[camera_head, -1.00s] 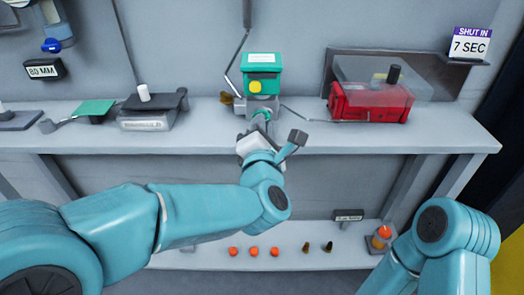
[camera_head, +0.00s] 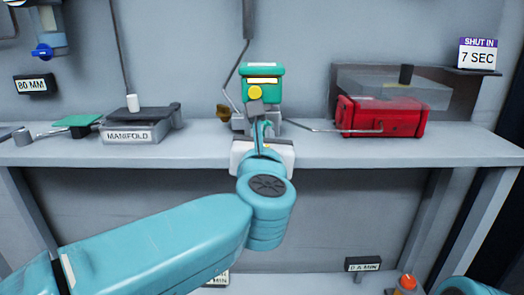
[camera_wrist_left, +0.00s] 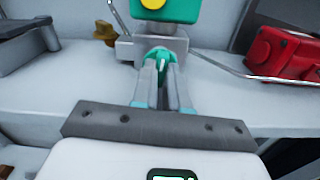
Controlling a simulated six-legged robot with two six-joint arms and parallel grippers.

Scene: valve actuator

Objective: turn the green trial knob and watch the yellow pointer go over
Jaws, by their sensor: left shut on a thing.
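The green actuator box (camera_head: 262,71) stands on the bench, with a round yellow part (camera_head: 255,93) on its front and a thin yellow strip (camera_head: 263,80) above that. I cannot tell for sure which is the pointer. The green trial knob (camera_wrist_left: 160,58) sits on the grey block below the box in the left wrist view. My left gripper (camera_wrist_left: 162,72) has its two fingers shut around this knob. In the head view my left gripper (camera_head: 262,130) is in front of the block and hides most of the knob. My right gripper is out of view.
A red box (camera_head: 382,117) stands right of the actuator, with a thin grey tube (camera_head: 310,129) between them. A brass-coloured fitting (camera_wrist_left: 104,33) is at the block's left. The manifold block (camera_head: 130,135) is further left. The bench between them is clear.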

